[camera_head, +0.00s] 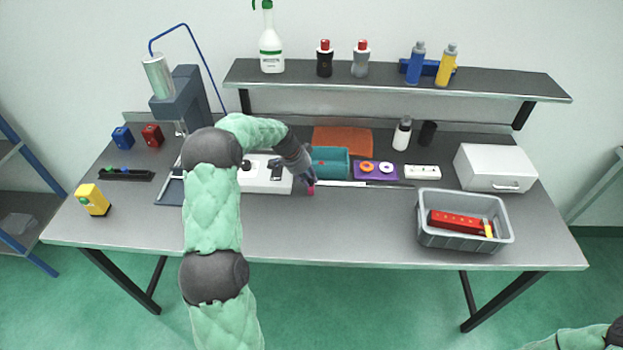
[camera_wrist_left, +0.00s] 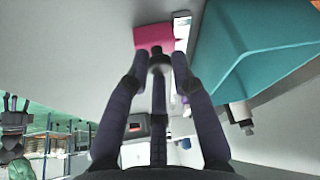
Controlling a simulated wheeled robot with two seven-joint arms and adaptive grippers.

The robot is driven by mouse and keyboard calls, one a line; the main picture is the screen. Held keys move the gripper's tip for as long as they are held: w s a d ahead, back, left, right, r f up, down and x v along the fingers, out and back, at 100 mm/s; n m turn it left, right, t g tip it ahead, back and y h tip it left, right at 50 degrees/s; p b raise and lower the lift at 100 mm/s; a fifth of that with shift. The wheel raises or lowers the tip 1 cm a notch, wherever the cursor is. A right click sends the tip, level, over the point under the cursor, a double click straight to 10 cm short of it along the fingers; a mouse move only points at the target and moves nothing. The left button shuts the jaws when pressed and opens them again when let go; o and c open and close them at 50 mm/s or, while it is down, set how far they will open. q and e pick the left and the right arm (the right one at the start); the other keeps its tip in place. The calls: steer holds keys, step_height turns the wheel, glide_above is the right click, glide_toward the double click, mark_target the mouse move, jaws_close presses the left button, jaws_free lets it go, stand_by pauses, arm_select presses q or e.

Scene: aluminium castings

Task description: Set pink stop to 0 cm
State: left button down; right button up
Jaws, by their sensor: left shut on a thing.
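The pink stop (camera_head: 311,190) is at the left end of a thin pale rail (camera_head: 345,184) on the table. My left gripper (camera_head: 308,179) reaches down over it and partly hides it. My left gripper (camera_wrist_left: 160,66) is shut on the pink stop by this knob. The scale marks cannot be read. The right gripper is outside the picture; only part of my right arm shows at the lower right.
A white box with a black knob (camera_head: 254,182) stands left of the stop. A teal bin (camera_head: 329,174) is close behind the rail; it also shows in the left wrist view (camera_wrist_left: 235,60). A grey crate (camera_head: 465,240) stands at right. The front middle of the table is clear.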

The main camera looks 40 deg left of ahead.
arm_select(q)
steer(key=c, duration=1.1)
jaws_free()
steer(key=shift+s+a, duration=0.15)
steer(key=shift+a, duration=0.1)
steer(key=shift+o, duration=0.2)
steer(key=shift+d, duration=0.1)
steer(key=v, duration=1.2)
